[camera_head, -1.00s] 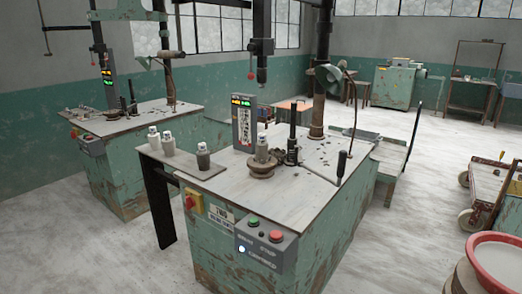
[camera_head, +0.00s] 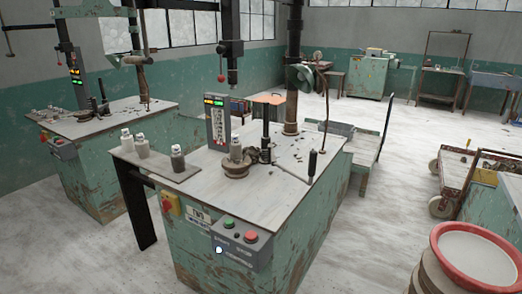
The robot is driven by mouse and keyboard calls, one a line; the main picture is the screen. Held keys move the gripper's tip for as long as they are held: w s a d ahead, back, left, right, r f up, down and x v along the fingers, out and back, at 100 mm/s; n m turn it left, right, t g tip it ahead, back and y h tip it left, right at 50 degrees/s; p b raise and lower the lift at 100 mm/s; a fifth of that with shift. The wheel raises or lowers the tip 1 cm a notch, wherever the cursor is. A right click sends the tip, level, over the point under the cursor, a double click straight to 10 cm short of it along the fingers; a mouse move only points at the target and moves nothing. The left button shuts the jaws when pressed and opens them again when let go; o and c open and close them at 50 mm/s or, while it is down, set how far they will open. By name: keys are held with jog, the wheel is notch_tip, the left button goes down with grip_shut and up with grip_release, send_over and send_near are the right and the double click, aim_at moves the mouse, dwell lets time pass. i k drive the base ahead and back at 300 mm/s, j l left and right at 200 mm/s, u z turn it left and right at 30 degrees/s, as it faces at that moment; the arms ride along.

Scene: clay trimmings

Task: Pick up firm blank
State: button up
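Several small bottle-shaped blanks stand on the near green machine bench. Another pale-topped piece (camera_head: 236,150) stands on a round brown holder (camera_head: 236,168) at the middle of the bench top (camera_head: 205,187). I cannot tell from looks which one is the firm blank. My gripper is not in view.
A control box with green and red buttons (camera_head: 241,241) juts from the bench front. A second green machine (camera_head: 90,160) stands behind left. A red-rimmed basin (camera_head: 440,245) and a cart (camera_head: 436,190) stand right. Pale floor (camera_head: 375,225) between them is clear.

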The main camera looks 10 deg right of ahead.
aim_at(236, 153)
jog(key=i+j+z, duration=0.15)
jog(key=z, duration=1.1)
jog(key=i+j+z, duration=0.1)
jog(key=j+z, duration=1.1)
jog(key=j, duration=0.75)
jog(key=k+j, duration=0.1)
jog(key=j, duration=0.4)
jog(key=k+j+z, duration=0.1)
jog(key=j, duration=1.6)
jog(key=i+j, duration=0.2)
jog(key=j, duration=0.1)
